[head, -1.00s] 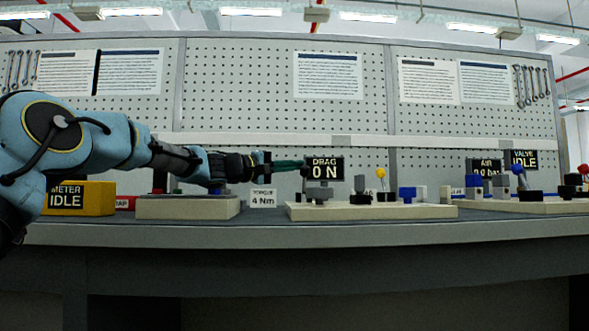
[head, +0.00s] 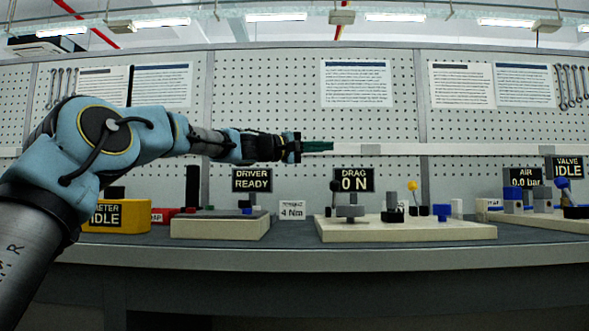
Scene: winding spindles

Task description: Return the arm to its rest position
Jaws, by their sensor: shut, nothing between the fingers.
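My arm reaches in from the left, with its blue shoulder and elbow in front of the left part of the bench. My gripper (head: 318,147) points to the right, held level in front of the pegboard and well above the bench top. Its thin greenish fingers are shut and hold nothing. It is above the DRAG display (head: 353,180), which reads 0 N, and clear of the fixtures below.
The bench (head: 300,256) carries a yellow meter box (head: 132,216) reading IDLE, a left base plate (head: 222,226) and a middle base plate (head: 405,233) with posts and knobs. A pegboard (head: 260,90) stands behind. The air above the bench to the right is free.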

